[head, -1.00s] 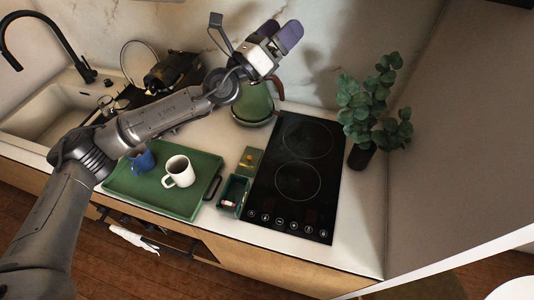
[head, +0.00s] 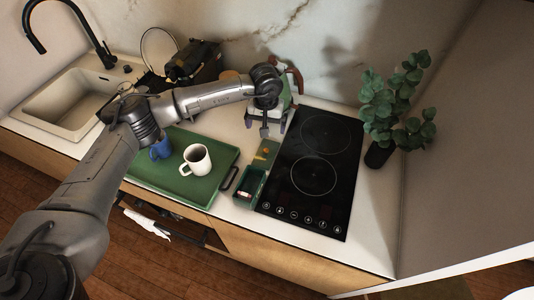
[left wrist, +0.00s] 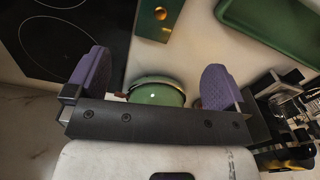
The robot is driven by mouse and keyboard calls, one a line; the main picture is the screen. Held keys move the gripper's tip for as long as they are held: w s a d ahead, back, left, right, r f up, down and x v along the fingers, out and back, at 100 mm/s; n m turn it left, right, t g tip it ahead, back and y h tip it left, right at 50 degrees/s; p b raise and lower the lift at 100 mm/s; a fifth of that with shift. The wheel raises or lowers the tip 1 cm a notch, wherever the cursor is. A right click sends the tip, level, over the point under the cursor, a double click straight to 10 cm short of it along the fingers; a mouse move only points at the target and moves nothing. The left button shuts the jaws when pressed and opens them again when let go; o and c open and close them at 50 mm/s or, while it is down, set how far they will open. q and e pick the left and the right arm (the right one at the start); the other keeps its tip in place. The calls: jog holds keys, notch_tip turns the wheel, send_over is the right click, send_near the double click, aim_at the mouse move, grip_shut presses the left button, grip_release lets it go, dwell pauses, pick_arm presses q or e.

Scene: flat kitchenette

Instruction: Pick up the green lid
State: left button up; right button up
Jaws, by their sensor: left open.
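The green lid (head: 266,150) is a flat rectangle with a small gold knob. It lies on the counter between the tray and the cooktop, just behind the small open green box (head: 249,184). In the left wrist view the lid (left wrist: 156,20) shows at the top edge, its gold knob visible, partly cut off. My left gripper (head: 266,128) is open, empty and pointing down, a little behind the lid in the head view. In the left wrist view its purple fingertips (left wrist: 155,78) are spread wide, with the lid beyond them. My right gripper is in neither view.
A green kettle (left wrist: 158,92) with a brown handle stands close under my left gripper. The green tray (head: 215,189) holds a white mug (head: 196,160) and a blue mug (head: 161,149). The black cooktop (head: 313,175) and a potted plant (head: 393,110) are at the right.

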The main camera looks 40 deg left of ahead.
pick_arm(q)
jog(key=m, duration=0.1)
send_over(266, 150)
jog(key=shift+m, duration=0.3)
notch_tip(266, 150, down, 8)
jog(key=shift+d+f, duration=0.1)
jog(key=shift+f, duration=0.15)
jog(key=shift+f+p, duration=0.4)
jog(key=shift+f, duration=2.25)
jog(key=c, duration=1)
jog(key=shift+r, duration=0.1)
